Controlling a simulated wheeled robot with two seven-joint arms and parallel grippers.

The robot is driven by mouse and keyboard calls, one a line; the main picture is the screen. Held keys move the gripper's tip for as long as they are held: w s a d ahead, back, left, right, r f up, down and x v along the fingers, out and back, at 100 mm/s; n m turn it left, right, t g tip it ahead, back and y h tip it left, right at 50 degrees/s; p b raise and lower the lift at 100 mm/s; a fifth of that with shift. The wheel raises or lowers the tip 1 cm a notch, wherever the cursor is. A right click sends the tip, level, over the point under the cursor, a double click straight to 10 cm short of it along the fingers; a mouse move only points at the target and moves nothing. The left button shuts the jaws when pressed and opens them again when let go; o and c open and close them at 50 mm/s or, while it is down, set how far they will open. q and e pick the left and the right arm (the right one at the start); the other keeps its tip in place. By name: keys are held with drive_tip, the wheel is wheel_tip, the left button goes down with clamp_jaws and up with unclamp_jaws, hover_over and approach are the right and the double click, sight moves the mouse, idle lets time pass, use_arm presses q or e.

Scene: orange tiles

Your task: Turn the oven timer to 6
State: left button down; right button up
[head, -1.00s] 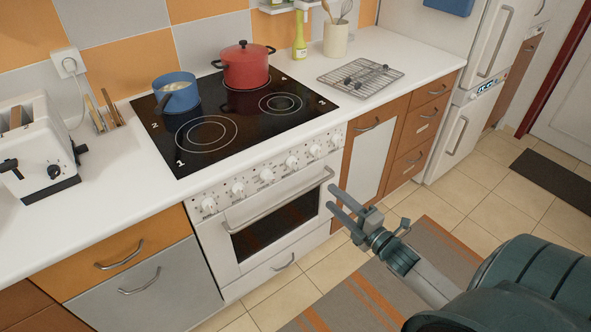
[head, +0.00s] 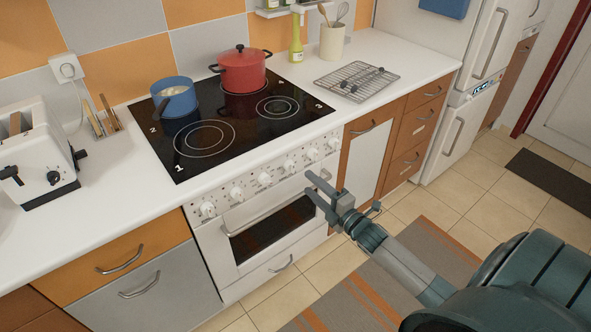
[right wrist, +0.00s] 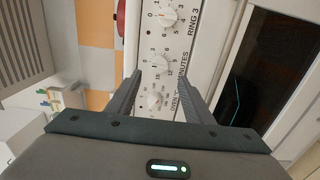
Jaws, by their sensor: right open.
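The white oven (head: 270,240) has a front panel with a row of white knobs. The timer knob, marked MINUTES, shows in the right wrist view (right wrist: 160,63), between a RING 3 knob (right wrist: 163,17) and another knob (right wrist: 153,101). In the head view it appears to be the fourth knob from the left (head: 290,166). Its pointer setting is too small to tell. My right gripper (head: 309,183) is open and empty in front of the panel. Its fingers in the wrist view (right wrist: 162,75) flank the knob column, apparently without touching. My left gripper is out of view.
The oven door handle (head: 262,215) sticks out just below the knobs. A blue pot (head: 175,100) and a red pot (head: 242,72) stand on the black hob (head: 190,160). A toaster (head: 35,160) is at left.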

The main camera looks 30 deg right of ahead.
sight(291, 167)
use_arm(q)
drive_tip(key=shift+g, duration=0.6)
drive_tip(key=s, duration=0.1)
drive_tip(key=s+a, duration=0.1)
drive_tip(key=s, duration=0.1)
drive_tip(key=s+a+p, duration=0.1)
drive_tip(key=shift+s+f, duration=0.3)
use_arm(e)
drive_tip(key=w, duration=0.8)
drive_tip(key=shift+w+a, duration=0.3)
drive_tip(key=shift+a, duration=0.05)
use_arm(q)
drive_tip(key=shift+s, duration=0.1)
use_arm(e)
drive_tip(key=shift+c, duration=0.9)
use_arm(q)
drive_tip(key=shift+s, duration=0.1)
use_arm(e)
drive_tip(key=c, duration=0.9)
